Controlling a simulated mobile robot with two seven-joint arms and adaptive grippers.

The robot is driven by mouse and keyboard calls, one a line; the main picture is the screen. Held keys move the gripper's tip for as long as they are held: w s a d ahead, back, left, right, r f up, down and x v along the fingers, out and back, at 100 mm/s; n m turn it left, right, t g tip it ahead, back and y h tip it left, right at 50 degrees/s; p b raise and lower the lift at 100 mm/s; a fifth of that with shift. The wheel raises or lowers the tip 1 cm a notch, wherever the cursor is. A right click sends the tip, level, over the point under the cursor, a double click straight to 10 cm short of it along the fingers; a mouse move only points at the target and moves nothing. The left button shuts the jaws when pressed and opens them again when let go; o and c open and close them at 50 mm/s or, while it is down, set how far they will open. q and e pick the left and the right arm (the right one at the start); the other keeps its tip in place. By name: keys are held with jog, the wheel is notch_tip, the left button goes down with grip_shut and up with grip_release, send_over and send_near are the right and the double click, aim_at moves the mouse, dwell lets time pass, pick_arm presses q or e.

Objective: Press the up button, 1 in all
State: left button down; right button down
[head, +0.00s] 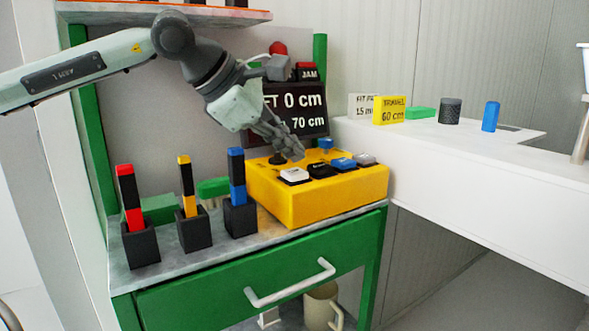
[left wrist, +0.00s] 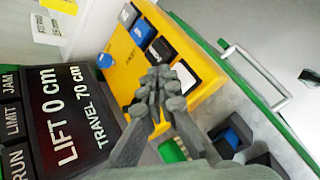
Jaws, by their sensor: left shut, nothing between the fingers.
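A yellow control box (head: 320,196) stands on the bench with a row of buttons on top: a white button (head: 295,175), a black button (head: 320,170), a blue button (head: 343,163) and a grey button (head: 366,159). I cannot read which is marked up. The left wrist view shows the white button (left wrist: 186,77) and black button (left wrist: 160,51) just beyond my left gripper (left wrist: 158,80). My left gripper (head: 294,150) is shut and empty, its fingertips above the box near the white and black buttons; contact cannot be told. My right gripper is not in view.
A dark display (left wrist: 75,110) reads LIFT 0 cm, TRAVEL 70 cm. A blue knob (head: 325,144) stands at the box's back. Holders with red, yellow and blue sticks (head: 237,178) stand left of it. A green drawer (head: 250,285) is below; a white counter (head: 450,160) is right.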

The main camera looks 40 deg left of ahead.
aim_at(290, 172)
pick_arm(q)
notch_tip(290, 172, up, 5)
jog(key=p, duration=0.3)
jog(key=shift+f, duration=0.1)
jog(key=shift+f, duration=0.1)
dwell(0.7)
